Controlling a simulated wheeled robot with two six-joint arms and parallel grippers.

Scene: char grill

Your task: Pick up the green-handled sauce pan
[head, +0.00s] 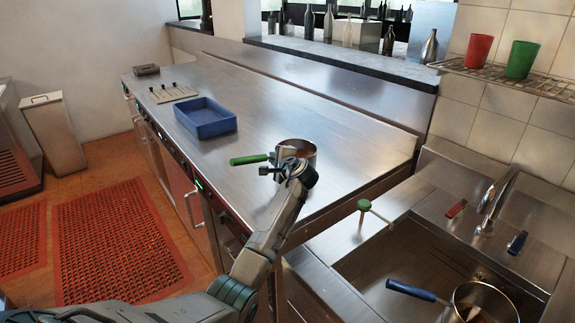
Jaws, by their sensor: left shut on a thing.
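The green-handled sauce pan (301,149) is a small steel pan near the right end of the steel counter (295,112). Its green handle (249,159) points to the left. My left gripper (284,165) is at the pan's near side, where the handle meets the pan, and is shut on the pan. The gripper covers part of the pan's near wall. I cannot tell whether the pan touches the counter. My right gripper is not in view.
A blue tray (206,130) and a small board with several knobs (172,92) sit on the counter's left part. At the lower right, a blue-handled pan (484,303) is in the sink (400,262). A green-knobbed tool (364,205) stands by the sink. Red (478,50) and green (522,60) cups stand on a rack.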

